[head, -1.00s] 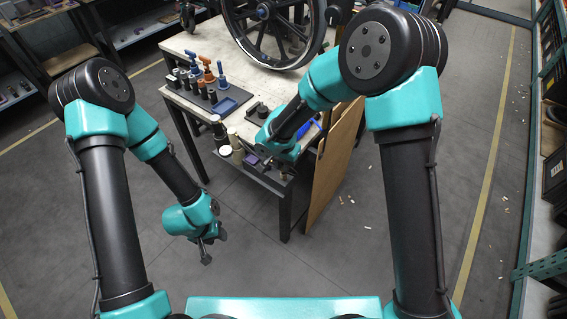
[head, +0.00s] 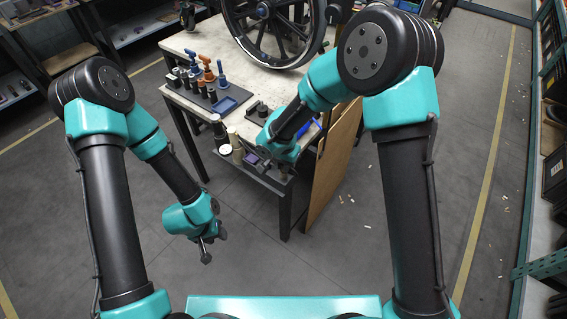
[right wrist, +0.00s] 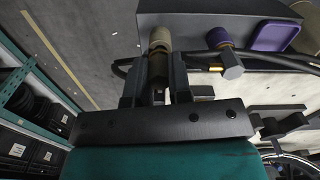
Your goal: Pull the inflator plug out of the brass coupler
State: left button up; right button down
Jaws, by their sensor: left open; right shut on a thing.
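In the right wrist view, my right gripper (right wrist: 157,82) is shut on a brownish cylinder, which I take for the inflator plug (right wrist: 157,68). Straight beyond it, in line, is a tan, brass-coloured cylinder (right wrist: 160,38), apparently the brass coupler, against a dark grey block (right wrist: 190,18). I cannot tell whether plug and coupler are still joined. In the head view my right gripper (head: 270,166) is at the bench's front edge, and the plug and coupler are too small to make out. My left gripper (head: 207,252) is open and empty, low over the floor in front of the bench.
A purple tray (right wrist: 275,36) and a grey knob with a purple collar (right wrist: 218,38) are right of the coupler, with dark hoses near. A wooden panel (head: 333,165) stands right.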

jog(key=shift+f, duration=0.55)
jog(key=c, duration=1)
grip_release()
jog(key=shift+o, duration=0.2)
jog(key=shift+c, duration=0.4)
jog(key=shift+r, duration=0.1)
jog(key=shift+r, duration=3.9)
jog(key=shift+f, duration=0.1)
